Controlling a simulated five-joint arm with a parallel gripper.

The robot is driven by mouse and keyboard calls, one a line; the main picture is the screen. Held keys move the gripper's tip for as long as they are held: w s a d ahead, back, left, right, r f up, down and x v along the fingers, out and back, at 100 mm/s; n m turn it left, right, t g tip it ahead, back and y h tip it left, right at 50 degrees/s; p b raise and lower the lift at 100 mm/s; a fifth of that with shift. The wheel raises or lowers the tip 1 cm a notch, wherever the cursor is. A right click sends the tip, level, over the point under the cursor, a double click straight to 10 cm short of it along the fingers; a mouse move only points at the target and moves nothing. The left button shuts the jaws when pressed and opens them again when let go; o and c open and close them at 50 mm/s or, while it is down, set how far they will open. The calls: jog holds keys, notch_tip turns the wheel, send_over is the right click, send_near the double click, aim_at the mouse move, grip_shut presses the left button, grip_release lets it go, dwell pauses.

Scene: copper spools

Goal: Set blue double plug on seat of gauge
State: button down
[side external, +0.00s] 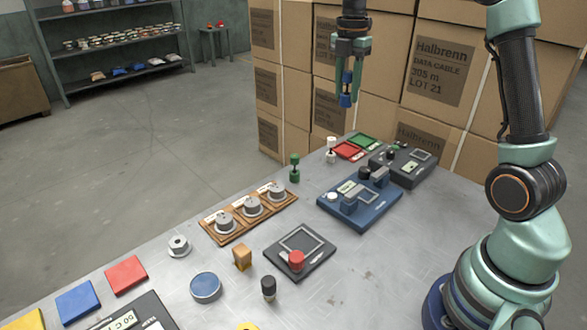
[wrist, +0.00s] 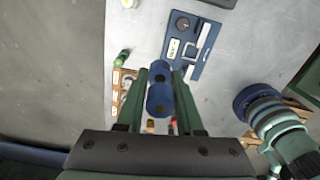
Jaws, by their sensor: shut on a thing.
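My gripper (side external: 347,84) is shut on the blue double plug (side external: 346,100), high above the far part of the table in the side view. The plug hangs roughly upright below the fingers, clear of everything. In the wrist view the plug (wrist: 160,98) sits between the two green fingers of my gripper (wrist: 160,74). A blue instrument (side external: 377,209) with a display and a raised block lies on the table below; it also shows in the wrist view (wrist: 187,72). A dark grey instrument (side external: 417,175) stands behind it. I cannot tell which one is the gauge.
A green double plug (side external: 294,168) and a white one (side external: 331,150) stand near the instruments. A wooden rack (side external: 232,237) holds several grey spools. Stacked cartons (side external: 440,60) rise behind the table.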

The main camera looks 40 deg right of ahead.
jog(key=s+a+f, duration=0.1)
jog(key=s, duration=0.9)
notch_tip(320, 180, down, 20)
jog(key=shift+a+r, duration=0.1)
jog(key=shift+a, duration=0.05)
jog(key=shift+f, duration=0.25)
jog(key=c, duration=0.5)
grip_release()
jog(key=shift+c, duration=0.2)
jog(key=shift+r, duration=0.1)
